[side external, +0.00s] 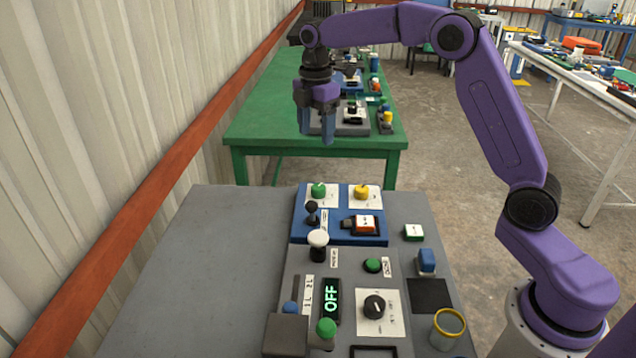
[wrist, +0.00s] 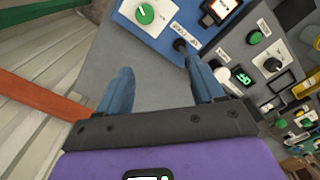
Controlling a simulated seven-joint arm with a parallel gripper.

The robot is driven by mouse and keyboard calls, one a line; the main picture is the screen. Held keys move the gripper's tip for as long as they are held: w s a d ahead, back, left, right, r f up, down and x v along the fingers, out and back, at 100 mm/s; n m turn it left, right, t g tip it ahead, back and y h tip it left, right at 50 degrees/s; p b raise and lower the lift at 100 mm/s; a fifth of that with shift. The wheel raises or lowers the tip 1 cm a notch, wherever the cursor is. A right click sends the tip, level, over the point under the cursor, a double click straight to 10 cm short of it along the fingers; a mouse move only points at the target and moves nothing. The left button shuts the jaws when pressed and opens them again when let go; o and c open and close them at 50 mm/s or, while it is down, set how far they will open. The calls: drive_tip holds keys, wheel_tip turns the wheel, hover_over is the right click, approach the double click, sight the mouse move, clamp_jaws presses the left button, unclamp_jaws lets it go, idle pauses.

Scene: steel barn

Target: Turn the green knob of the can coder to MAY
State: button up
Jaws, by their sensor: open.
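The green knob (side external: 318,189) sits on a white dial plate at the back left of a blue panel box (side external: 298,228). In the wrist view the green knob (wrist: 145,14) is near the top, with a white pointer line; the dial lettering is too small to read. My gripper (side external: 316,130) is open and empty, above and behind the blue box. In the wrist view its two blue fingers (wrist: 158,70) are apart, with the knob beyond them and touching neither.
A yellow knob (side external: 362,191), black lever (side external: 312,210) and orange-white switch (side external: 366,223) share the blue box. In front stands a grey panel with a white-topped lever (side external: 318,241), black knob (side external: 375,306) and OFF display (side external: 331,300). The grey table (side external: 205,270) is clear at left.

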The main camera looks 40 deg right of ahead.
sight(318, 187)
drive_tip(key=shift+n, duration=0.3)
drive_tip(key=w+d+f, duration=0.1)
drive_tip(key=f, duration=0.5)
drive_tip(key=w+d+f, duration=0.1)
drive_tip(key=f, duration=0.5)
drive_tip(key=d+f, duration=0.1)
drive_tip(key=f, duration=0.5)
drive_tip(key=shift+w+d, duration=0.1)
drive_tip(key=shift+w, duration=0.3)
drive_tip(key=c, duration=1.1)
drive_tip(key=shift+o, duration=0.2)
